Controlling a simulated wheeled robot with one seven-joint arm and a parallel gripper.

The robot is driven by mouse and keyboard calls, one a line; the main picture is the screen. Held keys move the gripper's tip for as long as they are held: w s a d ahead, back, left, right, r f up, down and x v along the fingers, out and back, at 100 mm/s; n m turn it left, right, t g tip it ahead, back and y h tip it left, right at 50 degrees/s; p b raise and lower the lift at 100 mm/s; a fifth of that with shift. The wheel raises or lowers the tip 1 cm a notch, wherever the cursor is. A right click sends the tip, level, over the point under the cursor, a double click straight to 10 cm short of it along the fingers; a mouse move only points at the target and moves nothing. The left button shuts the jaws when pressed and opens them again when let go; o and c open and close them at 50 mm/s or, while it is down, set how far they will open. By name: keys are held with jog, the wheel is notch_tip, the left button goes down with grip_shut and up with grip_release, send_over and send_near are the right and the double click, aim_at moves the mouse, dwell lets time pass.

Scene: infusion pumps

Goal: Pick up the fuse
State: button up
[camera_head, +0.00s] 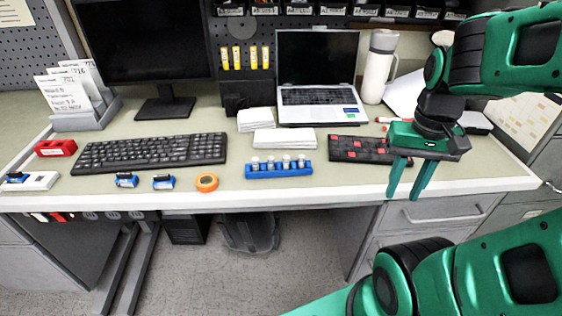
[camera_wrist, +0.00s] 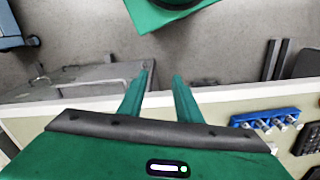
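A blue rack (camera_head: 279,171) on the desk holds several small upright cylinders with pale tops, which may be fuses. The rack also shows at the right in the wrist view (camera_wrist: 266,118). I cannot tell for sure which item is the fuse. My gripper (camera_head: 403,194) hangs over the desk's front edge, well to the right of the rack in the head view. Its two green fingers stand apart with nothing between them, as the wrist view (camera_wrist: 163,74) also shows.
White folded cloths (camera_head: 285,138), an open laptop (camera_head: 318,97), a keyboard (camera_head: 152,153) and an orange tape roll (camera_head: 206,182) are on the desk. A white bottle (camera_head: 378,68) stands at the back.

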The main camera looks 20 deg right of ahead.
jog(key=shift+o, duration=0.6)
notch_tip(320, 180, up, 7)
jog(key=n, duration=2.3)
send_over(287, 157)
notch_tip(287, 157, down, 10)
jog(key=shift+r, duration=0.1)
jog(key=shift+c, duration=0.4)
grip_shut()
